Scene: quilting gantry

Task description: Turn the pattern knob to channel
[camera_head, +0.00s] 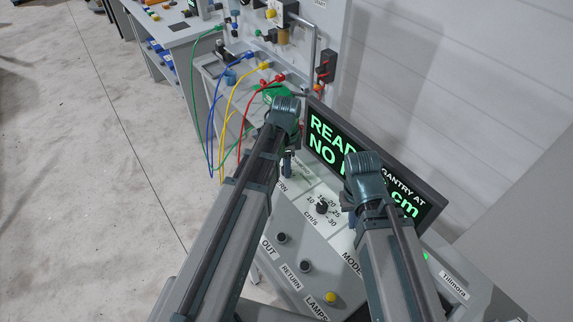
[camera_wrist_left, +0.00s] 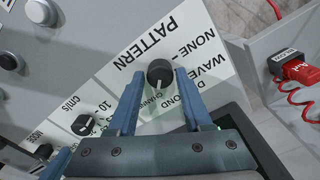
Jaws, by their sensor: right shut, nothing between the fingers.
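The pattern knob (camera_wrist_left: 160,73) is a round black knob with a pale pointer mark on a white label panel in the left wrist view. The label reads PATTERN, NONE, WAVE and partly covered words. The pointer mark faces down in the picture, toward the partly hidden small word that begins CHAN. My left gripper (camera_wrist_left: 160,76) has its two blue fingers apart, one on each side of the knob, with slight gaps visible. In the head view my left gripper (camera_head: 288,166) hides the knob. My right gripper (camera_head: 351,217) is shut and empty above the panel.
A cm/s dial (camera_head: 322,207) and push buttons (camera_head: 305,266) sit on the panel. A display (camera_head: 375,170) with green text stands behind. Red, yellow, blue and green cables (camera_head: 222,110) hang at the back left. A red plug (camera_wrist_left: 300,72) is at the right in the wrist view.

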